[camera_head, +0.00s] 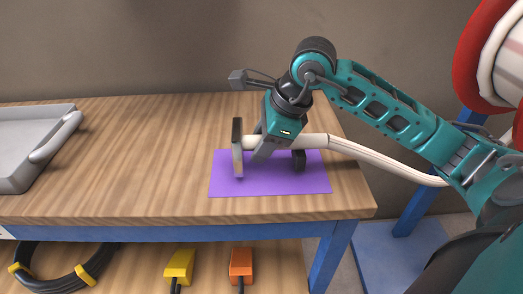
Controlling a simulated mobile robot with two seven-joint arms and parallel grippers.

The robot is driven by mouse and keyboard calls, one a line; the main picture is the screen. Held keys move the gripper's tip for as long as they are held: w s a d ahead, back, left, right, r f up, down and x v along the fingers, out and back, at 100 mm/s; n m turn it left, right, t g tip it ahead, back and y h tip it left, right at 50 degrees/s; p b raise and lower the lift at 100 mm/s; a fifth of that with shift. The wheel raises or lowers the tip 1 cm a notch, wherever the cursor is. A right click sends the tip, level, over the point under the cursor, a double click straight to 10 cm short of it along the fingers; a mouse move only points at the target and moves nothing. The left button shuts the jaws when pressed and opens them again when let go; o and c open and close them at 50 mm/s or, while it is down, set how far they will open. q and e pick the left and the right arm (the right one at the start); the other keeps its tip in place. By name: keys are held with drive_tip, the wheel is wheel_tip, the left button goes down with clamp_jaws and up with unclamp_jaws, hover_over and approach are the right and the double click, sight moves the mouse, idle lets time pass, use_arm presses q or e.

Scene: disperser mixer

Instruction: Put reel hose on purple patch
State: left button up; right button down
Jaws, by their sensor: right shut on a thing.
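The reel hose (353,150) is a cream-white hose that runs from the right, behind my right arm, to a straight end piece over the purple patch (300,181). The purple patch is a flat rectangle on the wooden table near its right end. My right gripper (249,157) is shut on the end piece of the hose, over the back part of the patch. A dark flat part stands at the left of the end piece and a dark part shows below it. I cannot tell whether the hose touches the patch. My left gripper is out of view.
A red and white reel (500,60) hangs at the upper right. A grey metal tray (25,180) stands at the table's left. Below are a black cable coil (45,280), a yellow pedal (179,264) and an orange pedal (241,262). The table (140,170) between tray and patch is clear.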

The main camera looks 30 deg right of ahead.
drive_tip(key=shift+f, duration=0.8)
drive_tip(key=shift+f, duration=0.1)
drive_tip(key=c, duration=1.1)
unclamp_jaws()
drive_tip(key=shift+f+b, duration=0.15)
drive_tip(key=shift+b, duration=0.15)
drive_tip(key=shift+c, duration=0.2)
drive_tip(key=o, duration=0.5)
drive_tip(key=shift+c, duration=0.2)
drive_tip(key=shift+r+p, duration=0.3)
drive_tip(key=p+v, duration=0.1)
drive_tip(key=v, duration=1.1)
drive_tip(key=shift+p, duration=0.35)
